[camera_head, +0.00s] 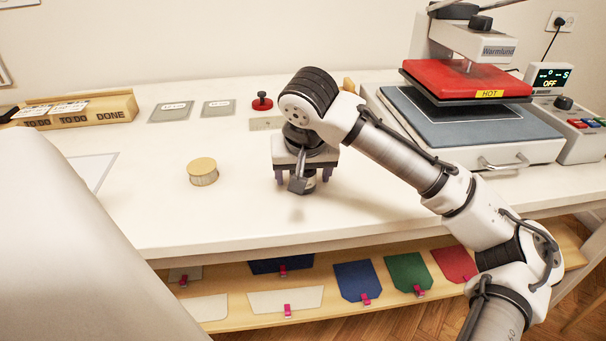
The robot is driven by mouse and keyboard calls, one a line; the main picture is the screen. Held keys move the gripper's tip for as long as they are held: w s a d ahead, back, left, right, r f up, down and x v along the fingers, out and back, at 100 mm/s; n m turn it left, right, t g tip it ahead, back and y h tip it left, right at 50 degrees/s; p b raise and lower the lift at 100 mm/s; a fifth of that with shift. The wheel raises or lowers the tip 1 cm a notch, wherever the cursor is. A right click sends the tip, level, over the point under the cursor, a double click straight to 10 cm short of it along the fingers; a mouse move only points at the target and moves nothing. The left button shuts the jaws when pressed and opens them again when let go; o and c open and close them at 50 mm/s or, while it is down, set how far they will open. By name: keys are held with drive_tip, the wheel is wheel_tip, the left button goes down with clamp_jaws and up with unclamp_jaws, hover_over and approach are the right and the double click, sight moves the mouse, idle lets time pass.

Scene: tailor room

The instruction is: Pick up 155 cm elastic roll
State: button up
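A short round roll (202,172) with a tan top and pale side stands upright on the white table (175,225), left of centre. It looks like the elastic roll, but no length marking can be read on it. My gripper (304,178) points down over the table to the right of the roll, clearly apart from it. Its dark fingers are spread wide, and no held object shows between them. A dark part of my gripper hides some of the space between the fingers.
A heat press (468,120) marked HOT stands at the right, beside its control box (575,110). A wooden TO DO/DONE box (85,112), grey cards (171,111) and a red-topped object (262,102) lie behind. Coloured fabric pieces (358,280) lie on a lower shelf. Table around the roll is clear.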

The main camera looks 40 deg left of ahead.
drive_tip(key=c, duration=1.1)
drive_tip(key=shift+o, duration=0.2)
drive_tip(key=shift+r, duration=0.1)
